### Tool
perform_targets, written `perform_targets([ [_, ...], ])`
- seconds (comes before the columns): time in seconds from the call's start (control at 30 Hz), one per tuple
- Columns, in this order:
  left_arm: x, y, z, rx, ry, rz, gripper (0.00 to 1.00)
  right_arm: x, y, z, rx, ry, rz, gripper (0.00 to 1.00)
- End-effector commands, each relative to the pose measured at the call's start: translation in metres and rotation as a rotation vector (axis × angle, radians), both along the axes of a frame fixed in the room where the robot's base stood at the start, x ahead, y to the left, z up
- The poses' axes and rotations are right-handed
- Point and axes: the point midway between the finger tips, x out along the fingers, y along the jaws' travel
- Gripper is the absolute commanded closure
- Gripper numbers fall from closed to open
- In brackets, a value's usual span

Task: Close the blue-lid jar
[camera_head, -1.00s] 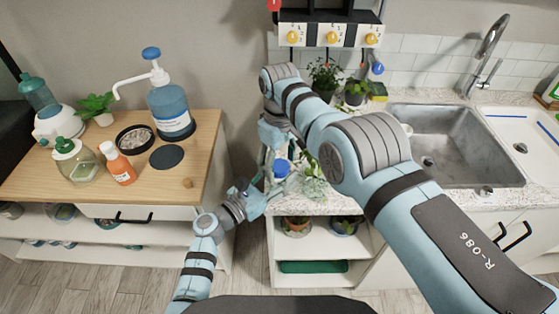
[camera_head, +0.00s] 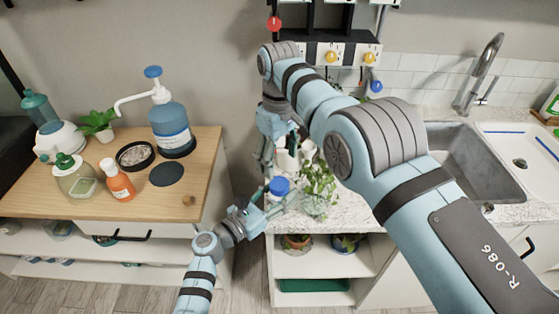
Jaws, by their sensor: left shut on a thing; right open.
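A blue lid (camera_head: 279,185) shows at the left end of the stone counter, on or just above the jar, whose body is mostly hidden behind my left gripper's fingers. I cannot tell how the lid is seated. My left gripper (camera_head: 268,203) reaches in from below and is shut on the jar, just under the lid. My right gripper (camera_head: 272,160) hangs down just behind and above the lid. It is open, and its fingers are partly hidden by its own wrist.
A white pot (camera_head: 288,161) and leafy plants (camera_head: 318,182) stand close to the right of the grippers. The sink (camera_head: 460,160) is farther right. The wooden table (camera_head: 130,205) on the left holds a pump bottle (camera_head: 169,122), an orange bottle (camera_head: 119,182) and a glass jar (camera_head: 76,180).

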Motion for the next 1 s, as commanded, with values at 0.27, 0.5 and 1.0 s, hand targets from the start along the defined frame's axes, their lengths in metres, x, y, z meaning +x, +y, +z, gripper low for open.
perform_targets([
  [0.27,0.0,0.0,0.0,0.001,0.001,0.0,0.32,0.0,0.0,0.0,0.0,0.0,0.0,0.38],
  [0.5,0.0,0.0,0.0,0.0,0.0,0.0,0.32,0.0,0.0,-0.001,0.0,0.0,0.0,0.38],
  [1.0,-0.061,0.061,-0.001,0.004,0.001,0.001,0.32,0.0,0.0,-0.001,0.0,0.0,0.0,0.38],
])
